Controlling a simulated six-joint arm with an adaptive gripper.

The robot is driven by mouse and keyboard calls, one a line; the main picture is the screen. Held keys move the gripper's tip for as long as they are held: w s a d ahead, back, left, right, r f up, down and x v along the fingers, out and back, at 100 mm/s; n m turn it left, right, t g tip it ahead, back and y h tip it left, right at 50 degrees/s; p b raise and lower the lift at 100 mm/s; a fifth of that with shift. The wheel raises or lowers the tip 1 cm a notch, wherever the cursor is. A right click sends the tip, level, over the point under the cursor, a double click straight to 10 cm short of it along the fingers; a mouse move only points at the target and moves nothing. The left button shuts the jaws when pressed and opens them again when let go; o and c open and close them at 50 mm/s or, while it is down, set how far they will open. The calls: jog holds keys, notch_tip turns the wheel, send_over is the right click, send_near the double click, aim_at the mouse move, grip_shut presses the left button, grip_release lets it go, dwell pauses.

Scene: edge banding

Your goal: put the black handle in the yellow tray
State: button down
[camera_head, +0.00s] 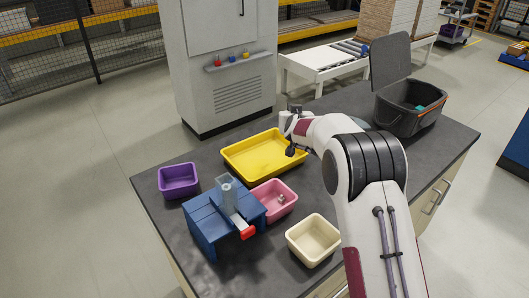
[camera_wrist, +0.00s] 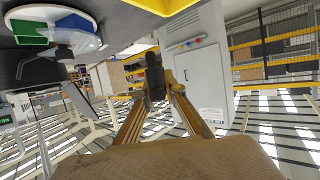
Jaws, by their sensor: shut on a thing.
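The black handle (camera_wrist: 155,76) is between the fingertips of my gripper (camera_wrist: 156,88) in the wrist view. In the head view, my gripper (camera_head: 291,140) and a small dark piece at its tip show in front of the yellow tray's right end. The gripper is shut on the handle. The yellow tray (camera_head: 238,164) lies on the dark bench and its visible floor looks empty. Its yellow edge also shows at the top of the wrist view (camera_wrist: 142,4). The gap between handle and tray cannot be told.
A purple tray (camera_head: 178,181), a blue fixture (camera_head: 208,226) with a red-tipped part, a pink tray (camera_head: 286,208) with a small grey part, and a cream tray (camera_head: 313,256) stand nearer. A black bin (camera_head: 398,122) with raised lid stands at the right. A grey cabinet (camera_head: 222,75) rises behind.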

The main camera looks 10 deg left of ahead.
jog(key=s+a+f+n+g+y, duration=0.1)
jog(key=s+a+f+n+y, duration=0.2)
jog(key=s+a+f, duration=0.2)
jog(key=a, duration=0.3)
jog(key=shift+s+a+f, duration=0.3)
dwell(0.6)
dwell(0.4)
jog(key=shift+f, duration=0.15)
send_over(264, 168)
jog(key=shift+f, duration=3.05)
jog(key=shift+f, duration=0.1)
jog(key=shift+f, duration=1.75)
jog(key=shift+f, duration=0.15)
